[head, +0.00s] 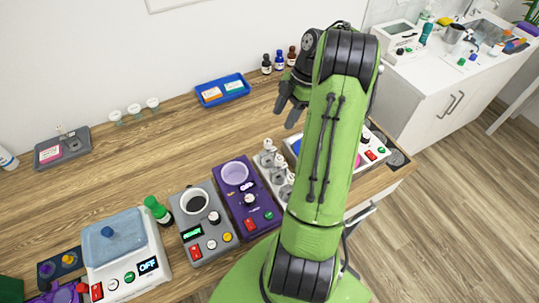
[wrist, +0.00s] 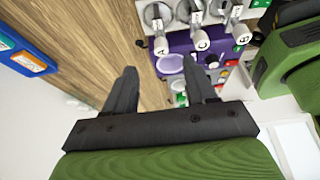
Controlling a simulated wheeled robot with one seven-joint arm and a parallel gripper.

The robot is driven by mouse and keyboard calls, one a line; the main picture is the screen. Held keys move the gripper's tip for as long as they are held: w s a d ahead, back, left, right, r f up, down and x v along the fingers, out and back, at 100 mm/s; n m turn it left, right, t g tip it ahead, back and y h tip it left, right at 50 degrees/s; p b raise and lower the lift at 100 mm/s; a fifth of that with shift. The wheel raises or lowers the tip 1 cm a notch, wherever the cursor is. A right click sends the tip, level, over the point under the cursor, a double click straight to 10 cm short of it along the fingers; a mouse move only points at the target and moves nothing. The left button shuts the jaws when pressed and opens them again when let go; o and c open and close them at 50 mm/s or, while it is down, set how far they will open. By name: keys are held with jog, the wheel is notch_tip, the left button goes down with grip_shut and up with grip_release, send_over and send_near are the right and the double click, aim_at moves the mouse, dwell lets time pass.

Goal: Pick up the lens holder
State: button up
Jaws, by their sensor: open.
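I cannot tell for sure which thing is the lens holder. Three small clear stands with white tops (head: 134,110) are in a row at the back of the bench, left of centre in the head view. A grey tray (head: 78,146) with a pink-labelled piece and small metal parts lies farther left. My gripper (head: 287,115) is open and empty above the bench, right of these things and well apart from them. In the wrist view, my gripper's (wrist: 159,68) two dark fingers are spread with nothing between them.
A blue tray (head: 222,98) holds small boxes. A purple device (head: 249,196), a grey device (head: 203,222) and a scale (head: 124,258) line the front edge. Lettered metal-and-white pieces (wrist: 199,17) show in the wrist view. The middle bench is clear.

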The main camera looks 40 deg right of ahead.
aim_at(266, 152)
jog(key=x, duration=1.5)
jog(key=shift+a+f+b, duration=0.15)
jog(key=shift+b, duration=0.2)
grip_shut()
